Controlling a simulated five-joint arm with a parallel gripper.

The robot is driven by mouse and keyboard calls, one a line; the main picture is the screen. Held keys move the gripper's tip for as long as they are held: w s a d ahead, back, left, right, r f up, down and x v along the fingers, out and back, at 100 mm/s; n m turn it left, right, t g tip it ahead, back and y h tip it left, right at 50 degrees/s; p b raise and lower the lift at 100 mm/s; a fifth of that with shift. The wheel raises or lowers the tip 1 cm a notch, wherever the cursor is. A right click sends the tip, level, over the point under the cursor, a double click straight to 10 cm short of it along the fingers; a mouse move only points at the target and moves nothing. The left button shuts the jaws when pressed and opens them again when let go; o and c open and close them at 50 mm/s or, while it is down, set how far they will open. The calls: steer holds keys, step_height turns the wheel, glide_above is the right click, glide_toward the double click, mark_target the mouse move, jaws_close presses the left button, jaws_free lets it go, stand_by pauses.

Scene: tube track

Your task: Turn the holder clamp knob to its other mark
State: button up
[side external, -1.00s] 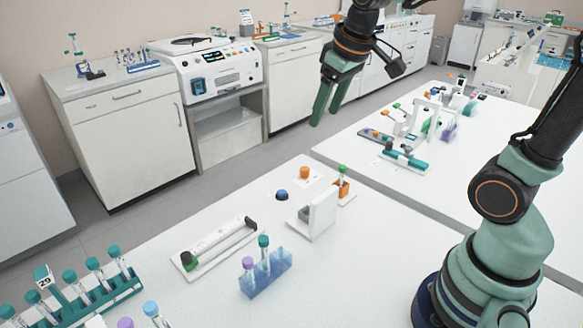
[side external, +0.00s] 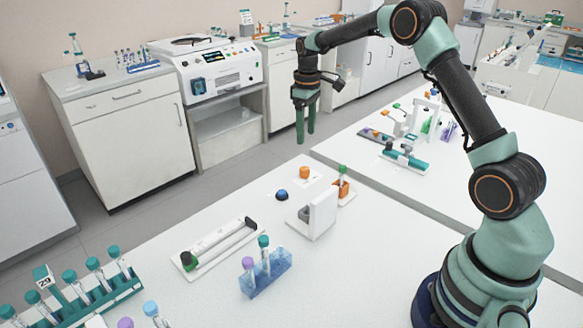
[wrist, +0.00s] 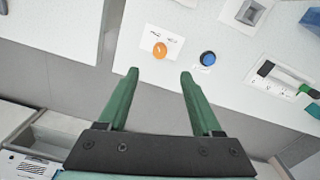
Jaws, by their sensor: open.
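An orange knob (side external: 304,173) sits on a small white plate near the far edge of the white table. In the wrist view the orange knob (wrist: 159,50) lies just beyond the fingertips, with small dark marks printed beside it on its plate (wrist: 176,35). Which mark it points to is too small to tell. My gripper (side external: 306,139) is open and empty, fingers pointing down, above and behind the knob in the side view. In the wrist view the gripper (wrist: 159,74) shows its two green fingers spread apart, with nothing between them.
A blue button (side external: 281,195) is close beside the knob. A white upright block (side external: 321,214), an orange holder with a green-capped tube (side external: 343,183), a long tube holder (side external: 215,246) and a blue tube rack (side external: 266,277) stand nearby. The table's far edge is close behind the knob.

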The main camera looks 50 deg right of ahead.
mark_target(305, 168)
step_height(305, 168, down, 12)
steer(key=shift+f, duration=0.1)
stand_by(0.5)
jaws_close()
